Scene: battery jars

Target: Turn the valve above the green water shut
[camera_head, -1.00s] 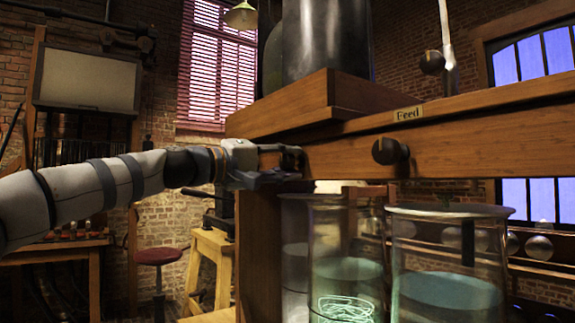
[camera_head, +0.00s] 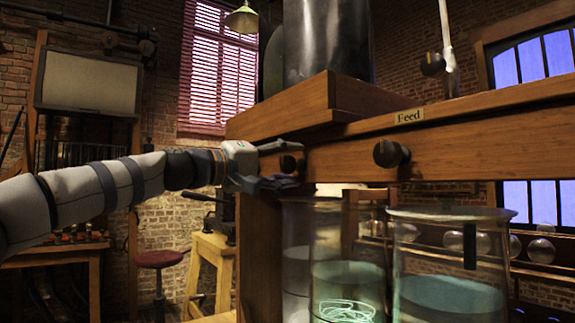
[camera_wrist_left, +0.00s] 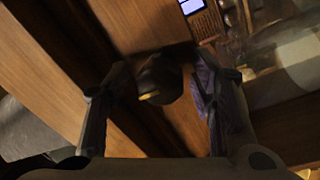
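My left gripper (camera_head: 281,165) is at the beam's left part, its fingers above and below a dark round valve knob (camera_head: 290,163). In the left wrist view the knob (camera_wrist_left: 163,82) sits between the spread fingers of the gripper (camera_wrist_left: 150,90), with gaps visible on both sides. A second dark knob (camera_head: 390,153) is to the right on the beam, under the "Feed" label. A glass jar with green water (camera_head: 347,275) and a pale coil stands below, between the two knobs in the picture. The knob's exact turn cannot be told. My right gripper is not in view.
The wooden beam (camera_head: 460,142) runs across above the jars. A jar of bluish-green water (camera_head: 450,292) is at right, and a paler jar (camera_head: 296,265) is partly hidden at left. A dark tank (camera_head: 327,40) stands on the wooden block above.

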